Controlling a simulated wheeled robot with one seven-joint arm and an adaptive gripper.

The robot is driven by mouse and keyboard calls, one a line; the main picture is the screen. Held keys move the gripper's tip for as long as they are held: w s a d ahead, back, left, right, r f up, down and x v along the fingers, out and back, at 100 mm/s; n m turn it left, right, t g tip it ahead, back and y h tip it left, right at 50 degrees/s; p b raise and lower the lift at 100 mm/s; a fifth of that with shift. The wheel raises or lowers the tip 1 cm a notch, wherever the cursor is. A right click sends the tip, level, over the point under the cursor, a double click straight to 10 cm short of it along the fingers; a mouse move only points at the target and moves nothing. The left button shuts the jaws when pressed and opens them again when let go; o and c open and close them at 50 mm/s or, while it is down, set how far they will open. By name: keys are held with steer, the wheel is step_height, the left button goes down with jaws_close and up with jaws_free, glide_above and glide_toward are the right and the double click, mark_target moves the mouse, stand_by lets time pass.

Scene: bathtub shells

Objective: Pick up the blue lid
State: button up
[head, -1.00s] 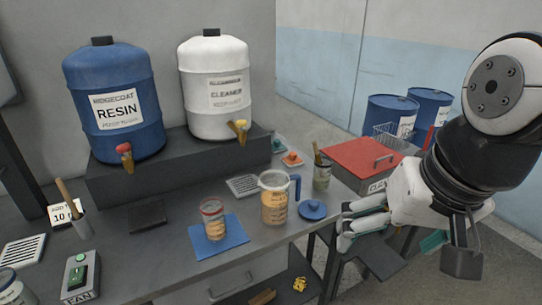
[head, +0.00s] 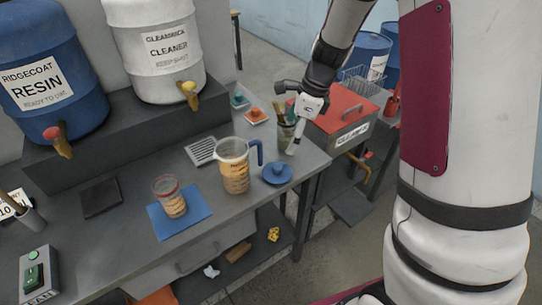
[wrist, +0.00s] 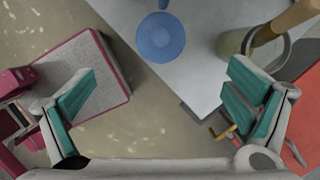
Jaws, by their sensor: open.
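The blue lid (head: 277,174) is a round disc with a knob on top. It lies on the grey bench near its right corner, just right of the measuring jug (head: 235,165). In the wrist view the lid (wrist: 160,37) shows at the top centre, beyond my fingertips. My gripper (head: 294,140) is above the bench's right end, close behind and right of the lid, beside the brush pot. In the wrist view my gripper (wrist: 158,95) has its teal-padded fingers wide apart with nothing between them.
A brush pot (wrist: 255,48) stands on the bench close to my right finger in the wrist view. A red-lidded box (head: 340,112) is right of the bench. A cup (head: 170,197) stands on a blue mat (head: 194,222). Orange and teal lids (head: 256,116) lie farther back.

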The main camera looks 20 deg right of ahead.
glide_above(277, 166)
steer(key=d, duration=0.2)
steer(key=f, duration=0.8)
steer(key=shift+s+a+f, duration=0.1)
steer(key=shift+s+a, duration=0.05)
steer(key=shift+s, duration=0.15)
steer(key=shift+p+x, duration=0.3)
steer(key=shift+x, duration=2.6)
steer(key=shift+s+a, duration=0.1)
steer(key=shift+a, duration=0.05)
steer(key=shift+c, duration=0.4)
